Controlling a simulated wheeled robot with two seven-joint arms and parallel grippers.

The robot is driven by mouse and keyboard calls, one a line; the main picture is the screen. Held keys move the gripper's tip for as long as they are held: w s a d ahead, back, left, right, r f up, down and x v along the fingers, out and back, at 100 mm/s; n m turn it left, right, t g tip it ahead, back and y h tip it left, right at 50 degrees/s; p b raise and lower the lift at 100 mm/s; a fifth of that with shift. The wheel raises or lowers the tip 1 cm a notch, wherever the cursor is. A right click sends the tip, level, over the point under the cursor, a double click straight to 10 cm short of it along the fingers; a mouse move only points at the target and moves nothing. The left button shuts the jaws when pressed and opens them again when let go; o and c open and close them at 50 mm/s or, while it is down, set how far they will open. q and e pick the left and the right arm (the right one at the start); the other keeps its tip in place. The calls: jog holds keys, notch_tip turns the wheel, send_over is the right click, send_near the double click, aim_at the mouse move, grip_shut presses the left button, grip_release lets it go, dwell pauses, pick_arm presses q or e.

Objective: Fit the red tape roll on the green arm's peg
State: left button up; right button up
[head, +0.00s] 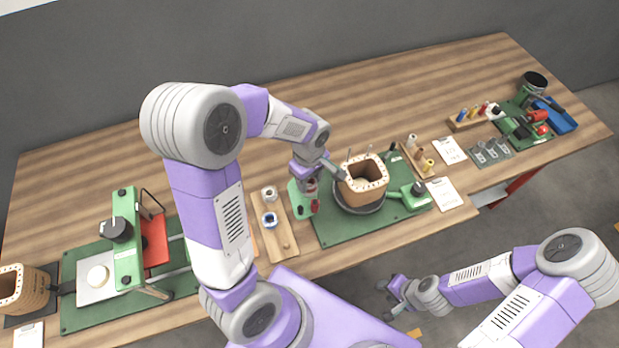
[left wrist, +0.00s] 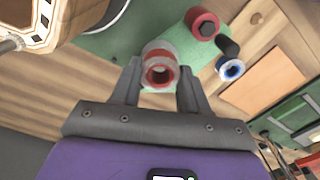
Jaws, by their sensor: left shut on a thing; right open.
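The red tape roll (left wrist: 160,70), with red and pale grey bands, sits between the fingers of my left gripper (left wrist: 158,88), which is shut on it. In the head view my left gripper (head: 311,181) is beside the green arm (head: 296,200). In the left wrist view the green arm (left wrist: 176,45) lies behind the roll, which overlaps its rounded end. The peg is hidden there, and I cannot tell whether it is inside the roll. A red round part (left wrist: 203,24) sits at the arm's other end. My right gripper (head: 394,292) is open and empty, off the table's front edge.
A wooden board (head: 286,240) holds a white roll (head: 269,193) and a blue roll (head: 270,219). A square tan coil former (head: 363,185) stands close right of my left gripper on the green base plate (head: 335,229). Bare table lies behind.

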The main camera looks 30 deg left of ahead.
pick_arm(q)
jog(key=shift+f, duration=0.15)
jog(key=shift+d+f+b, duration=0.1)
jog(key=shift+f+b, duration=0.55)
jog(key=shift+b, duration=0.1)
jog(key=shift+r, duration=0.15)
jog(key=shift+a+r+p, duration=0.25)
jog(key=shift+r+p, duration=0.45)
jog(key=shift+p, duration=0.1)
jog(key=shift+s+d+r, duration=0.1)
jog(key=shift+r, duration=0.05)
jog(key=shift+r+p, duration=0.2)
jog(key=shift+p, duration=0.1)
jog(key=shift+d+r, duration=0.1)
jog(key=shift+r, duration=0.2)
